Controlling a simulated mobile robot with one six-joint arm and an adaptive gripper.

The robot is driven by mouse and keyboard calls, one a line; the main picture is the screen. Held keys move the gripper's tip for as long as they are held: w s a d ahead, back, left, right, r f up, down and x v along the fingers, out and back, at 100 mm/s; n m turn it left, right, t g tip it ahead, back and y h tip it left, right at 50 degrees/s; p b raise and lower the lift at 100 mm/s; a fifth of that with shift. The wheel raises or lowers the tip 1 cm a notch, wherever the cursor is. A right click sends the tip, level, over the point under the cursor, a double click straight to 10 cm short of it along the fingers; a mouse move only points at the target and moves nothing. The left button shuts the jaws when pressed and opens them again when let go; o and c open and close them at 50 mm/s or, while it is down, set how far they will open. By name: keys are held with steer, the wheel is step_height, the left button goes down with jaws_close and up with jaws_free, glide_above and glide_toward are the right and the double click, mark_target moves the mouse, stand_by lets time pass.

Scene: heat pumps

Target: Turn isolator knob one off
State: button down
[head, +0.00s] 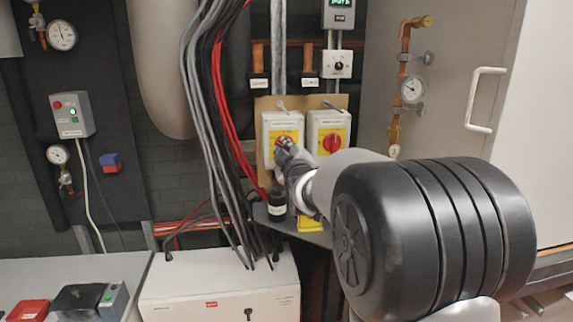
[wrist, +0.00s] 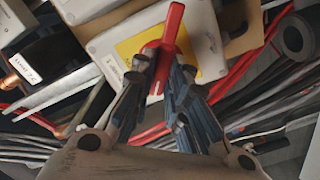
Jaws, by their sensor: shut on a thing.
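Two grey isolator boxes hang side by side on a tan board, each with a yellow plate and a red knob. My gripper (head: 284,144) is at the left isolator (head: 270,125) and covers most of its knob in the head view. In the wrist view, my gripper (wrist: 175,74) is shut on the red knob (wrist: 172,32), with one finger on each side of its long bar. The yellow plate (wrist: 131,48) shows behind it. The label is too small to read surely. The right isolator's knob (head: 332,142) is untouched.
Black, grey and red cables (head: 213,110) hang just left of the isolators. A white cabinet (head: 222,290) stands below. Right are a gauge (head: 412,90) on a copper pipe and a door handle (head: 486,99). A dial box (head: 338,65) sits above.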

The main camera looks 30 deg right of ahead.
steer(key=shift+n+b, duration=3.4)
steer(key=shift+n, duration=0.3)
steer(key=c, duration=1.6)
jaws_free()
steer(key=shift+o, duration=0.2)
steer(key=v, duration=1.2)
